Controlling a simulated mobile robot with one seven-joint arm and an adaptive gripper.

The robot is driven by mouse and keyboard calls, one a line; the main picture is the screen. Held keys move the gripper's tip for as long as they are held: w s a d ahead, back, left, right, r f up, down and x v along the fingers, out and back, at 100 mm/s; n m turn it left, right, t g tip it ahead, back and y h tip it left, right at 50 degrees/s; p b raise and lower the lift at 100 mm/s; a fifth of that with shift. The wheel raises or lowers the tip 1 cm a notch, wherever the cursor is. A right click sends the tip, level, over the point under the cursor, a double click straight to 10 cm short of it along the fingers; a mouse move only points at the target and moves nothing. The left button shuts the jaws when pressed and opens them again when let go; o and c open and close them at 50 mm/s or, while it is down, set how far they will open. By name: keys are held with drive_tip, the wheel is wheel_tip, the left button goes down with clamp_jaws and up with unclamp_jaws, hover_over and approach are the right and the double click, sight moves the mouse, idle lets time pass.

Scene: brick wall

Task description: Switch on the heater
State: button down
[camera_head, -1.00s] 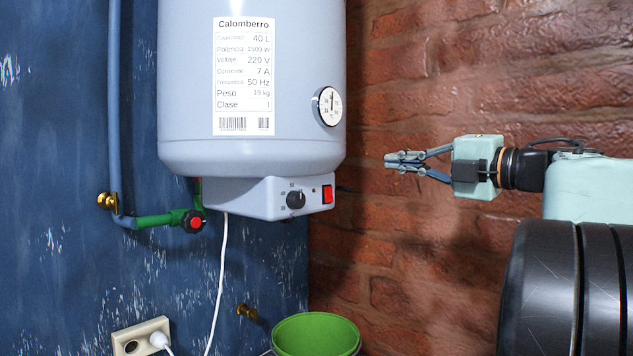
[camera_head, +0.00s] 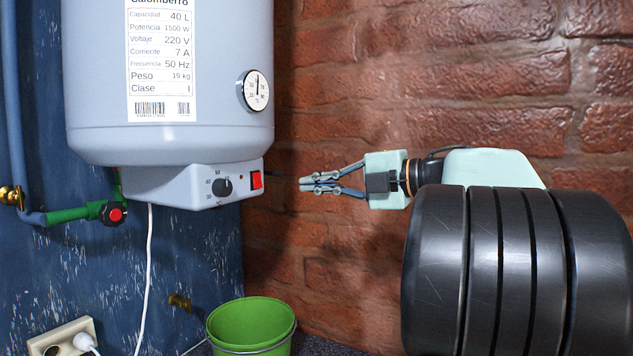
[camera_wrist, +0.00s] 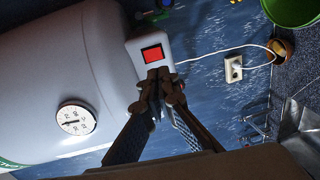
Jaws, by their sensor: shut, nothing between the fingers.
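The heater (camera_head: 170,141) is a pale grey cylinder on the blue wall, with a label and a round dial gauge (camera_head: 255,90). Its control box (camera_head: 150,186) underneath carries a black knob (camera_head: 222,187) and a red switch (camera_head: 256,180) near its right end. In the wrist view the red switch (camera_wrist: 153,54) lies just beyond my fingertips. My gripper (camera_head: 304,184) is shut and empty, pointing left at the switch's height, with a gap to the box in the head view. Whether the fingertips touch anything is not clear in the wrist view.
A green bucket (camera_head: 250,325) stands below the heater. A green pipe with a red-capped valve (camera_head: 114,214) is at the left. A white cable (camera_head: 146,280) hangs down near a wall socket (camera_head: 62,338). The brick wall (camera_head: 340,110) is behind my arm.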

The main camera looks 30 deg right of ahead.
drive_tip(key=p+x, duration=0.2)
drive_tip(key=x, duration=0.8)
drive_tip(key=shift+w, duration=0.15)
drive_tip(key=shift+a, duration=0.1)
drive_tip(key=shift+w+a+f, duration=0.1)
drive_tip(key=shift+w, duration=0.05)
drive_tip(key=shift+w+a+f+b, duration=0.1)
drive_tip(key=shift+w+f+b, duration=0.05)
drive_tip(key=shift+f+b, duration=0.15)
drive_tip(key=shift+r, duration=0.2)
approach(259, 188)
drive_tip(key=v, duration=0.4)
drive_tip(key=shift+s, duration=0.2)
